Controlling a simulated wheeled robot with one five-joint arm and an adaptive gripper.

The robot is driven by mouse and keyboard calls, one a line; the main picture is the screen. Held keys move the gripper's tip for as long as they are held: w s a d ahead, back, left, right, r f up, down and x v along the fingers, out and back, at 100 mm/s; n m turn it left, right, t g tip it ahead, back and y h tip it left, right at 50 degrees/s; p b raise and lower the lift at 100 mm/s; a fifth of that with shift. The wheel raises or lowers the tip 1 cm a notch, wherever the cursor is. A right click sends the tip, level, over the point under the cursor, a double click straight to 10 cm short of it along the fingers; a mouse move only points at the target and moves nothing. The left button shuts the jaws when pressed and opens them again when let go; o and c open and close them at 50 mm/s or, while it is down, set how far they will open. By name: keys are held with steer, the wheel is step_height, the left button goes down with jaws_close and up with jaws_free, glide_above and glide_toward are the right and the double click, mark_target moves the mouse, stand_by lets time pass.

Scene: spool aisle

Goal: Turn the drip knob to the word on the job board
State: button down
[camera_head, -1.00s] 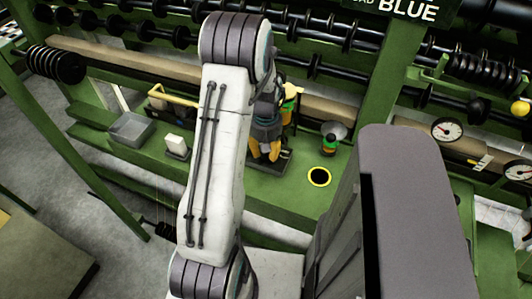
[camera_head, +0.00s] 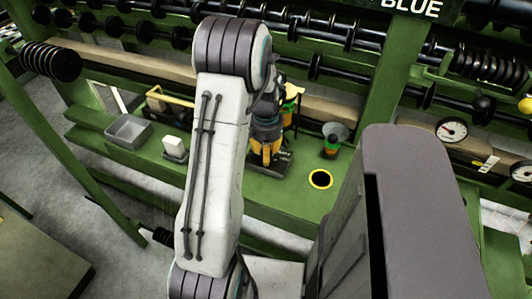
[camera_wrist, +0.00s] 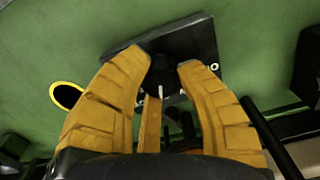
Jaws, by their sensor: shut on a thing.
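The drip knob (camera_wrist: 163,72) is a dark round knob with a pale pointer line, on a black base plate (camera_wrist: 190,38) fixed to a green surface. In the head view my gripper (camera_head: 265,150) stands pointing down over the base plate (camera_head: 279,164), and the knob is hidden there. No words around the knob can be read. A dark green board (camera_head: 372,4) at the top edge shows the word BLUE, with the rest cut off.
A yellow-rimmed black hole (camera_head: 320,179) and a small cone-topped item (camera_head: 332,138) are right of the gripper. A grey tray (camera_head: 128,131) and white block (camera_head: 174,146) stand left. Dial gauges (camera_head: 452,130) are at right. Black rollers (camera_head: 330,70) run behind.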

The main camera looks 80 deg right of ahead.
steer(key=shift+f+m, duration=0.1)
steer(key=shift+m, duration=0.2)
stand_by(0.4)
steer(key=c, duration=0.9)
jaws_free()
steer(key=shift+o, duration=0.4)
